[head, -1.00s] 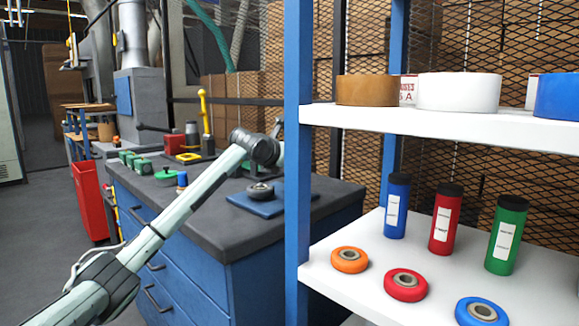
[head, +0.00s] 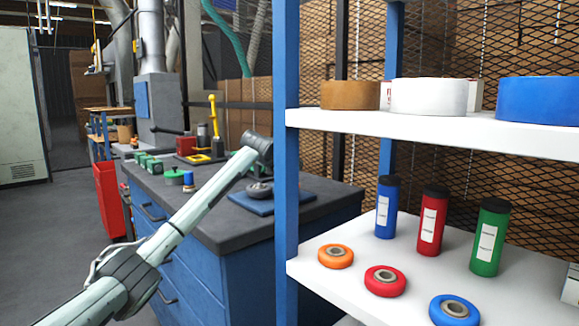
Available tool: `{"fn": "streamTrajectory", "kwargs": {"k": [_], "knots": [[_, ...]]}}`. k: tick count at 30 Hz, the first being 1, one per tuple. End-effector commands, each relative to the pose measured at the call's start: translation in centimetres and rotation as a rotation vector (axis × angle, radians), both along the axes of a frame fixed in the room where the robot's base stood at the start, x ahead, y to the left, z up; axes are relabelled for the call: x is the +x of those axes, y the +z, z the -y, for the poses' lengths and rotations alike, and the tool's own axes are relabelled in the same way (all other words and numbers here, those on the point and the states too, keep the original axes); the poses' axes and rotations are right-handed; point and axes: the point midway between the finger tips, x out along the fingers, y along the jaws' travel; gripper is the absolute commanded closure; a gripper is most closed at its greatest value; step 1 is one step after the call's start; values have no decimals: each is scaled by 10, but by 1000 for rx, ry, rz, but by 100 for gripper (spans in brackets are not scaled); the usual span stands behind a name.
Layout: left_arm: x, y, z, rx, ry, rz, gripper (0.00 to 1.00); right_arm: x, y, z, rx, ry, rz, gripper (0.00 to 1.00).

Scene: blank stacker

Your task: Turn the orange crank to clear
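I cannot make out an orange crank in the head view. A yellow upright handle (head: 214,115) stands at the back of the grey-topped workbench (head: 225,225), above a yellow square frame (head: 197,158). An orange ring with a metal centre (head: 335,256) lies on the lower white shelf. My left arm reaches in from the lower left across the bench, ending in view at a dark joint. Its gripper fingers do not show. My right arm and gripper are out of view.
A blue pad (head: 290,203) with a dark wheel-like part (head: 259,190) lies on the bench. A blue-posted rack (head: 287,160) stands close at right, its shelves holding tape rolls, canisters and rings. A red bin (head: 108,195) stands left of the bench. Floor at left is clear.

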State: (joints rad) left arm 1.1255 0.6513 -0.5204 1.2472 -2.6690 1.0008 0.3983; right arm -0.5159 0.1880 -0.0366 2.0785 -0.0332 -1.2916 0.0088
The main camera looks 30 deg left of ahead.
Motion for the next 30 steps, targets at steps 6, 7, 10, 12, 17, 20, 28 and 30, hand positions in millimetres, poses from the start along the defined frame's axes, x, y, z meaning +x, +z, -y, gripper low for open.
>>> {"fn": "streamTrajectory", "kwargs": {"k": [6, 7, 10, 12, 17, 20, 28, 30], "knots": [[0, -1, 1, -1, -1, -2, 100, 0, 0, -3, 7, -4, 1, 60], [0, -1, 1, -1, -1, -2, 100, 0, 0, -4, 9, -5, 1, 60], [0, -1, 1, -1, -1, -2, 65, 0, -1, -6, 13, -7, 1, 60], [0, -1, 0, -1, -1, -1, 56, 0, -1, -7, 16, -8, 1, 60], [0, -1, 0, -1, -1, -1, 49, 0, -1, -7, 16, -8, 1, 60], [0, 0, 0, 0, -1, 0, 49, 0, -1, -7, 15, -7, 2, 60], [-17, 8, 2, 0, -1, 3, 49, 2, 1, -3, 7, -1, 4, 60], [-29, 12, 4, 2, -1, 2, 49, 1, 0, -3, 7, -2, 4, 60]]}}
